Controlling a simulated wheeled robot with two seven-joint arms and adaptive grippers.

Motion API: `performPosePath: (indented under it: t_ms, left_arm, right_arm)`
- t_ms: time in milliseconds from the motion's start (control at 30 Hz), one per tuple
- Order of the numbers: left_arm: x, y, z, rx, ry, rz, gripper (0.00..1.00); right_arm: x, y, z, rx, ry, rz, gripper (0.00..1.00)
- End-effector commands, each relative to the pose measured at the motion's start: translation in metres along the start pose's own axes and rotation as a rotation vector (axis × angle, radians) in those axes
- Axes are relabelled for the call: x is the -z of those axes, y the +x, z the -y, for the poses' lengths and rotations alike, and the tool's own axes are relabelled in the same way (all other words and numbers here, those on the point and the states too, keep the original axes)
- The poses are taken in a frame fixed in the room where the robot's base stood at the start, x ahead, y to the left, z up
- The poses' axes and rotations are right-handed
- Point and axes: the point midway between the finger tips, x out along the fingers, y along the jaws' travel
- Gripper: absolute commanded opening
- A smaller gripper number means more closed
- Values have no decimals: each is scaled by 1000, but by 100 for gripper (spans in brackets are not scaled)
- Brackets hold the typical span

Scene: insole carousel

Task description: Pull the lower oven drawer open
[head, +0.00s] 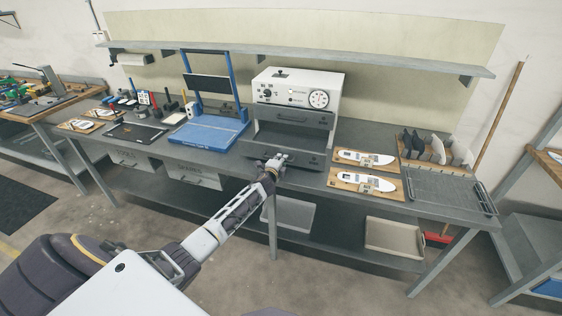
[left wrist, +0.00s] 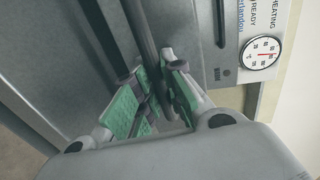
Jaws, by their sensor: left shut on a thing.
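The oven (head: 272,87) is a white and grey box on the bench, with a dial and dark labels on its upper front. Its upper drawer (head: 297,115) has a dark handle and looks shut. The lower drawer (head: 310,158) is the grey front below it; I cannot tell for sure how far it stands out. My left gripper (head: 277,160) is at this front. In the left wrist view my left gripper (left wrist: 160,95) has its green pads shut on the dark bar handle (left wrist: 140,30). The pads hide part of the handle. My right gripper is not in view.
White insoles on wooden boards (head: 364,158) lie right of the oven. A blue press frame (head: 207,135) stands to its left. A wire rack (head: 450,191) lies at the bench's right end. A shelf (head: 300,57) runs above the oven. Grey trays (head: 393,238) sit underneath.

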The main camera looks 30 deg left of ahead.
Motion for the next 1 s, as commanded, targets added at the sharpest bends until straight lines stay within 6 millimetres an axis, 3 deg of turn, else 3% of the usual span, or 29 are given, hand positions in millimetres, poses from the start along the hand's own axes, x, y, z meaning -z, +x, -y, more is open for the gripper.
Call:
performPosePath:
  t_ms: [367, 400, 467, 1000]
  left_arm:
    - [0, 0, 1, 1, 0, 0, 0]
    - [0, 0, 1, 1, 0, 0, 16]
    - [0, 0, 1, 1, 0, 0, 21]
    - [-1, -5, 0, 0, 1, 0, 21]
  right_arm:
    - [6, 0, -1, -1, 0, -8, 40]
    - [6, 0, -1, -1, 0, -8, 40]
    - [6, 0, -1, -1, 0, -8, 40]
    - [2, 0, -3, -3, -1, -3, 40]
